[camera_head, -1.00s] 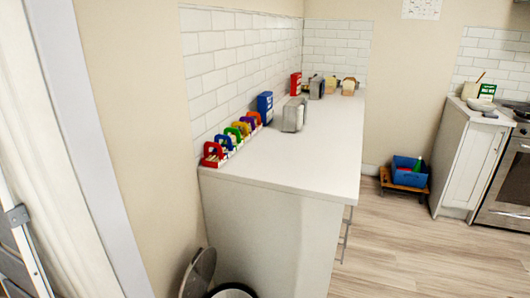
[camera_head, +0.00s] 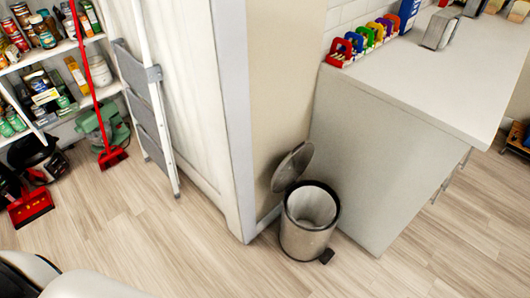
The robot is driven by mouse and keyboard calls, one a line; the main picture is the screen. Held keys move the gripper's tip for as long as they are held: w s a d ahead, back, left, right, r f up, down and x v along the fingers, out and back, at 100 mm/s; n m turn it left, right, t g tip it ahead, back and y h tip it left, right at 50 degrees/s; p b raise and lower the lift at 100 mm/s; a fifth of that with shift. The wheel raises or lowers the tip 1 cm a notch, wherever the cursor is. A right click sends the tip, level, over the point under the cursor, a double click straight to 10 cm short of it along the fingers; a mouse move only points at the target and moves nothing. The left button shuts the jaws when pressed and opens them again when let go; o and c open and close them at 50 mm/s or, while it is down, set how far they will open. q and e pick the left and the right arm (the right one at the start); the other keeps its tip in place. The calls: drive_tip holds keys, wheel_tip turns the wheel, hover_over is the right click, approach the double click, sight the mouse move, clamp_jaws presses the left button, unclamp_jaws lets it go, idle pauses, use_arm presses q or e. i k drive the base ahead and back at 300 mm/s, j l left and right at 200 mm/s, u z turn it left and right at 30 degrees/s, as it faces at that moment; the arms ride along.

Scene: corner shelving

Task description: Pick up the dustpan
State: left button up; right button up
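A red dustpan (camera_head: 31,206) lies on the wood floor at the left, in front of the corner shelving. Its wide red pan faces toward me, and a dark shape stands close behind it. A red broom (camera_head: 112,157) with a long red handle stands to its right, leaning against the shelves. Neither of my grippers is in view. White and black rounded parts at the bottom left seem to be my own body.
White shelves (camera_head: 64,48) hold jars and boxes. A green appliance (camera_head: 102,126) stands behind the broom. A folded stepladder (camera_head: 150,105) leans on the wall. An open metal bin (camera_head: 305,237) stands beside the counter (camera_head: 420,105). The middle floor is clear.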

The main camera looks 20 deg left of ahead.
sight(26, 216)
drive_tip(key=u, duration=2.6)
drive_tip(key=z, duration=2.45)
drive_tip(key=i+j, duration=0.1)
drive_tip(key=j, duration=0.45)
drive_tip(key=i+j+u, duration=0.1)
drive_tip(key=j, duration=0.5)
drive_tip(key=i+j+u, duration=0.1)
drive_tip(key=j, duration=0.45)
drive_tip(key=i+j, duration=0.2)
drive_tip(key=j, duration=0.35)
drive_tip(key=i+j+u, duration=0.1)
drive_tip(key=j, duration=0.45)
drive_tip(key=i+j, duration=0.25)
drive_tip(key=j, duration=0.3)
drive_tip(key=i+j+u, duration=0.1)
drive_tip(key=j, duration=0.45)
drive_tip(key=i+j+u, duration=0.1)
drive_tip(key=i+j, duration=0.15)
drive_tip(key=j, duration=0.25)
